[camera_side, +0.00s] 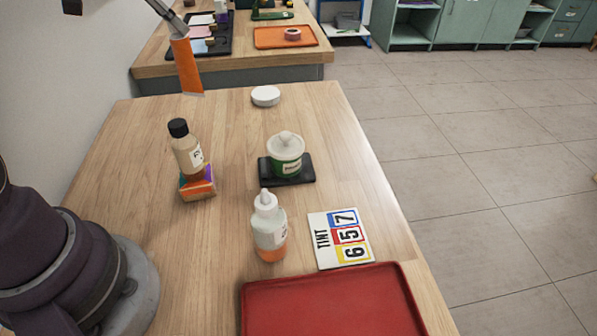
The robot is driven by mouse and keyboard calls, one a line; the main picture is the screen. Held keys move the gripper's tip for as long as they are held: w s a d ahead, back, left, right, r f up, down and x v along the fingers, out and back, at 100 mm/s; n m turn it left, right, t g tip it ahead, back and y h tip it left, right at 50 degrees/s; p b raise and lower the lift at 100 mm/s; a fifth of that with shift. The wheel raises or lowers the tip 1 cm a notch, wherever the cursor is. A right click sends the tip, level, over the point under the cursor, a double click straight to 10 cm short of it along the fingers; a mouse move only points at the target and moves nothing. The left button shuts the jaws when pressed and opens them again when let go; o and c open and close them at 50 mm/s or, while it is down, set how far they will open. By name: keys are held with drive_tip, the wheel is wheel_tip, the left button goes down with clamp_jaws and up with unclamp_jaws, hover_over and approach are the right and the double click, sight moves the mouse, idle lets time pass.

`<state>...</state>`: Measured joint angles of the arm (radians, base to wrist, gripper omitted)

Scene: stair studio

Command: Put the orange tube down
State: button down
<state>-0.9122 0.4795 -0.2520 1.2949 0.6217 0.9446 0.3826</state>
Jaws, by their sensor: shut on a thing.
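An orange tube (187,68) hangs tilted at the upper left of the side view, with its pale flat end pointing down. My gripper (170,14) is shut on its upper end. The tube appears to be held above the far left part of the wooden table (225,120). How high it is above the surface is hard to tell. The gripper is partly cut off by the top edge, so its fingers show only in part.
A bottle with a black cap (187,147) stands on a colourful block (197,184). A green-labelled jar (286,152) sits on a black pad (301,175). A dropper bottle (269,228), tint card (340,238), red tray (330,312) and white disc (265,95) are also on the table.

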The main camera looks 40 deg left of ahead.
sight(183, 74)
wheel_tip(183, 74, down, 10)
drive_tip(key=shift+f, duration=0.25)
drive_tip(key=c, duration=0.9)
unclamp_jaws()
drive_tip(key=shift+f, duration=0.1)
drive_tip(key=shift+c, duration=0.2)
drive_tip(key=v, duration=1.2)
drive_tip(key=d+r+g, duration=0.1)
drive_tip(key=d, duration=0.7)
drive_tip(key=s+d+f+n+y, duration=0.1)
drive_tip(key=s+d+n, duration=0.2)
drive_tip(key=s+d, duration=0.5)
drive_tip(key=shift+s+d+f+y, duration=0.35)
drive_tip(key=shift+s+f+y, duration=0.05)
drive_tip(key=shift+s, duration=0.5)
